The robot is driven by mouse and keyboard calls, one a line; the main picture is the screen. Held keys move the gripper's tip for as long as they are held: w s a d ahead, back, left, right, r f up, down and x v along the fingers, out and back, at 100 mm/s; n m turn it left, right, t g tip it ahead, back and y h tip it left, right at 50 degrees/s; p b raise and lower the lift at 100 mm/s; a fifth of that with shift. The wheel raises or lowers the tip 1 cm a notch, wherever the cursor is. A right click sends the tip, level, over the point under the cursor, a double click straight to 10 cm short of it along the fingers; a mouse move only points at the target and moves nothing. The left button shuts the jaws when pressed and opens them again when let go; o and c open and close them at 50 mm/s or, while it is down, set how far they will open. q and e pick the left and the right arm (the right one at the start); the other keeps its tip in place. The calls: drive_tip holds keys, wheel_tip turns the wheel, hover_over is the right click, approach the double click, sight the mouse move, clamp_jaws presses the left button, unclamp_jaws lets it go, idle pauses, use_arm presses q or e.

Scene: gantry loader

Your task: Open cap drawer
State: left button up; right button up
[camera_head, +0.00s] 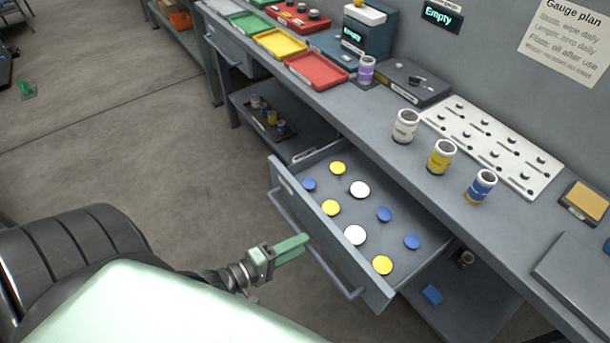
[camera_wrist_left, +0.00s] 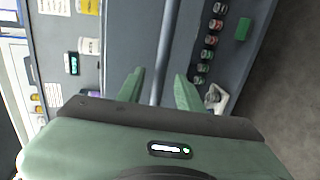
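The cap drawer (camera_head: 290,190) stands pulled out from under the bench, with several yellow, white and blue caps lying in it. Its bar handle (camera_head: 318,252) runs along the front. My left gripper (camera_head: 303,241) is at the handle, near its middle. In the left wrist view, my left gripper (camera_wrist_left: 159,88) has its two green fingers apart, and the handle (camera_wrist_left: 164,50) runs up between and beyond them. Whether a finger touches the bar I cannot tell. My right gripper is in neither view.
On the bench (camera_head: 375,135) stand a white jar (camera_head: 405,127), a yellow jar (camera_head: 441,157), a blue jar (camera_head: 481,187) and a pegged white board (camera_head: 490,140). Red (camera_head: 316,70) and yellow (camera_head: 280,44) trays lie farther back. A lower shelf (camera_head: 465,300) is under the drawer.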

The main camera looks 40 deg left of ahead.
use_arm(q)
drive_tip(key=shift+v, duration=2.4)
